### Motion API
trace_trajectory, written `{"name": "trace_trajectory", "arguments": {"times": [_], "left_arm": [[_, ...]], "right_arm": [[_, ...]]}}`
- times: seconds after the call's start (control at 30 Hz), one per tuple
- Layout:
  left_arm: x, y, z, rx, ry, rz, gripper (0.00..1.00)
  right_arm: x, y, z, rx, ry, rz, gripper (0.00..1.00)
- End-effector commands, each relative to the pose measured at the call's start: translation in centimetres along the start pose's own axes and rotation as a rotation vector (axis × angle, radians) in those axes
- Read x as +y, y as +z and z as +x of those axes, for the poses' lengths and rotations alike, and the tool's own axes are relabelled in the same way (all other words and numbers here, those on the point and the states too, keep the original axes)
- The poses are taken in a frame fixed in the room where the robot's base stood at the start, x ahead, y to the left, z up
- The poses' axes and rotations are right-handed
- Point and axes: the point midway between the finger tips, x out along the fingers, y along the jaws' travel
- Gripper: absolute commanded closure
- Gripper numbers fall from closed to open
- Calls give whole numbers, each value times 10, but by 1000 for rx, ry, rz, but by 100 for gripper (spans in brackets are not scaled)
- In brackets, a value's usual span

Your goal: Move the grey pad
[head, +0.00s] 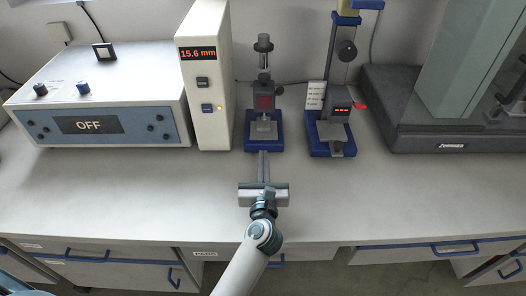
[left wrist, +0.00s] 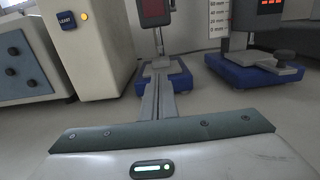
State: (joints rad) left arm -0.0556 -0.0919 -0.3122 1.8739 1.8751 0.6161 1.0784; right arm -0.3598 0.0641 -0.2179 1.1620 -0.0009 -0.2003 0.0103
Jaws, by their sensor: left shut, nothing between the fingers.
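A small grey pad-like plate (head: 263,130) lies on the blue base of the middle stand (head: 265,90). A similar grey plate (head: 331,131) lies on the blue base of the right stand (head: 337,100). I cannot tell for certain which one is the grey pad. My left gripper (head: 263,154) is shut and empty, its fingers pointing at the front of the middle stand. In the left wrist view the closed fingers (left wrist: 158,78) reach to the front of that stand's blue base and partly cover the plate. My right gripper is not in view.
A white column reading 15.6 mm (head: 205,80) stands left of the middle stand, beside a box reading OFF (head: 100,105). A dark-based machine (head: 440,140) is at the right. The front of the bench (head: 120,195) is clear. A drawer below has a PADS label (head: 204,254).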

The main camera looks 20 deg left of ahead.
Motion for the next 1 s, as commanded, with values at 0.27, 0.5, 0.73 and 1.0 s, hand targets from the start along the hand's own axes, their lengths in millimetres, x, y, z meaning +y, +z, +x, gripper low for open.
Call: {"name": "trace_trajectory", "arguments": {"times": [0.27, 0.5, 0.73, 1.0], "left_arm": [[0, 0, -34, 0, 0, 0, 100], [0, 0, -38, 0, 0, 0, 100], [0, 0, -38, -1, 0, 2, 81], [16, 11, -38, -62, 3, 107, 40]], "right_arm": [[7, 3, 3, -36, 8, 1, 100], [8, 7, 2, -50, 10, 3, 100], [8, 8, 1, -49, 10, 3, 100], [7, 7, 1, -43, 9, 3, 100]]}}
